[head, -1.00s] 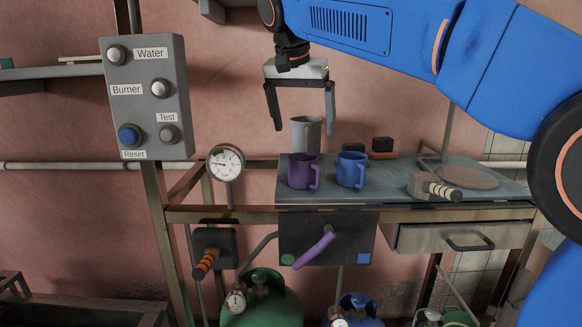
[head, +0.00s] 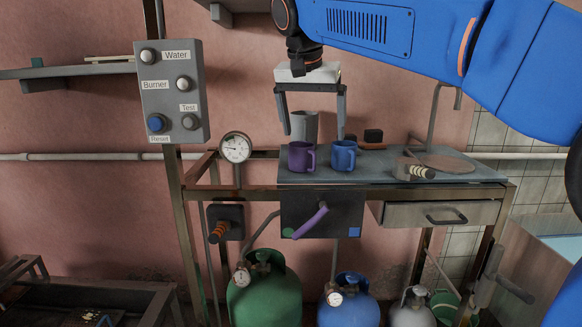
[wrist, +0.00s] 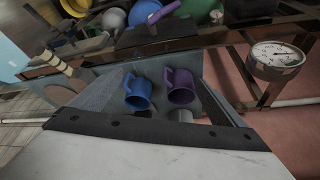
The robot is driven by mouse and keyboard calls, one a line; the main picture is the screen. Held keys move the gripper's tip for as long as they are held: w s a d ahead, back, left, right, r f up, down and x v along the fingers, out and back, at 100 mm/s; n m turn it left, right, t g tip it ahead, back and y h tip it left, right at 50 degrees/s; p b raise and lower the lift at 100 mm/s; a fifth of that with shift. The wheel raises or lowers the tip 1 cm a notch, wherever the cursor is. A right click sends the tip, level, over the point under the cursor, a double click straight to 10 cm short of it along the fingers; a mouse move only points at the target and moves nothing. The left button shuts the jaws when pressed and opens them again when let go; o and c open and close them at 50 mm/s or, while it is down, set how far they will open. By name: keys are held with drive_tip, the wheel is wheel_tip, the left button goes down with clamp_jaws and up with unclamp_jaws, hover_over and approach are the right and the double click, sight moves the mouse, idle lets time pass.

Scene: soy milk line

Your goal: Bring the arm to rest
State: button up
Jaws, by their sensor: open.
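My gripper (head: 314,136) hangs from the blue arm with its two fingers apart, pointing down and empty. In the head view it appears in front of the grey cup (head: 304,127), whose top shows between the fingers. A purple mug (head: 301,157) and a blue mug (head: 343,155) stand upright on the grey worktop (head: 385,168), below the fingertips in the picture. The wrist view shows the blue mug (wrist: 138,92) and the purple mug (wrist: 180,86) beyond the open fingers, with nothing held.
A button panel (head: 175,92) stands left on a post, above a pressure gauge (head: 235,148). A drawer (head: 440,214) is shut. Green (head: 264,290) and blue (head: 348,301) gas cylinders stand below. A dark trough (head: 80,290) is at lower left.

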drive_tip(key=s+d+f+n+y, duration=0.1)
drive_tip(key=s+d+f+n, duration=0.2)
drive_tip(key=s+d+f, duration=1.6)
drive_tip(key=s+f, duration=0.3)
drive_tip(key=f, duration=0.2)
drive_tip(key=s+d+f+n, duration=0.1)
drive_tip(key=s+d+f, duration=0.4)
drive_tip(key=s+f, duration=0.2)
wheel_tip(320, 180, down, 2)
drive_tip(key=shift+s+f+t+y, duration=0.1)
drive_tip(key=shift+s+t+y, duration=0.2)
drive_tip(key=shift+s, duration=0.05)
